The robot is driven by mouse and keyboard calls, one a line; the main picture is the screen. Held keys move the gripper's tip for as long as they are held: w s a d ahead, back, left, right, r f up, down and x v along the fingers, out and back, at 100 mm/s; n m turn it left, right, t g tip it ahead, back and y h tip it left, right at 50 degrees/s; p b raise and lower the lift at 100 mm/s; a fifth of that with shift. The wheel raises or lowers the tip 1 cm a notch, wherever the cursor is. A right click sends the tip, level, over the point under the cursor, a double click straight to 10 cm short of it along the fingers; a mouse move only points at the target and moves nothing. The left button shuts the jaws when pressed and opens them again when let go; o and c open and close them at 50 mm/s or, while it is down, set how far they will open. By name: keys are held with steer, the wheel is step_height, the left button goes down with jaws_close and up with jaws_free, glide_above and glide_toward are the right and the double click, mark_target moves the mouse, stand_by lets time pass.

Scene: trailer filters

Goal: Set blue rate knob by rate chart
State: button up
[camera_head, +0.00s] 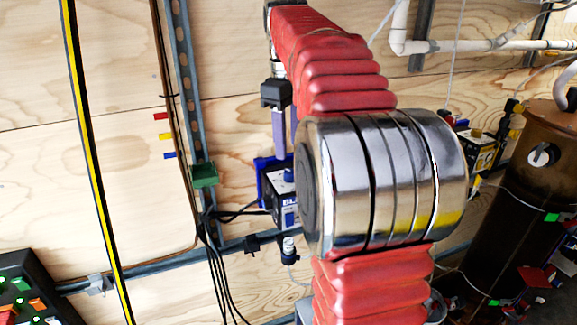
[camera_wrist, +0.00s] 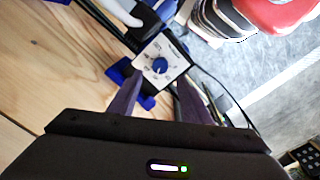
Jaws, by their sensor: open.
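The blue rate knob (camera_wrist: 160,66) sits on the white dial face (camera_wrist: 151,77) of a small dosing unit, with dark marks around it too small to read. In the head view the unit (camera_head: 284,210) is mounted on the plywood wall, with the blue knob (camera_head: 288,175) on top, partly behind my arm. My gripper (camera_wrist: 160,78) is open, its two purple fingers on either side of the knob in the wrist picture. I cannot tell whether they touch it. In the head view my gripper (camera_head: 279,148) points down at the unit. I cannot make out a rate chart.
A yellow unit (camera_head: 482,152) is mounted at the right, near a brown cylinder (camera_head: 520,205). A metal rail (camera_head: 185,90), black cables (camera_head: 212,255) and a green box (camera_head: 203,175) are left of the blue unit. A button panel (camera_head: 30,290) is at lower left.

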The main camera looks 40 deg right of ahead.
mark_target(289, 171)
steer(key=shift+d+f, duration=0.15)
steer(key=shift+f, duration=3.45)
steer(key=shift+c, duration=0.4)
steer(key=c, duration=1)
steer(key=shift+o, duration=0.2)
steer(key=shift+m, duration=0.4)
steer(key=m, duration=0.2)
steer(key=shift+m, duration=0.4)
steer(key=shift+w+m, duration=0.1)
steer(key=shift+m, duration=1.8)
